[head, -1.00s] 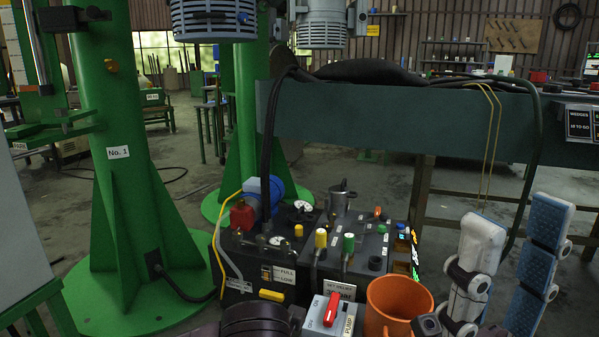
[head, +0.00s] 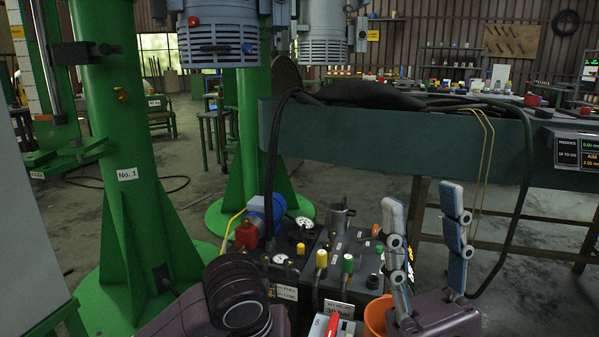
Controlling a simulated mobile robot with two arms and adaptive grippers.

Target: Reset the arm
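My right gripper (head: 422,195) shows at the lower right, in front of the green bench. Its two pale, blue-padded fingers point up and stand apart, with nothing between them. Its dark purple body (head: 442,318) is at the bottom edge, beside the orange cup. My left arm's dark round joint (head: 238,292) and purple link show at the lower left. The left gripper's fingers are not visible.
A dark unit with gauges, coloured knobs and a red switch (head: 333,325) stands between my arms. An orange cup (head: 375,318) is partly hidden by the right gripper. The green column No. 1 (head: 120,140) is at left; a green bench (head: 390,140) lies behind.

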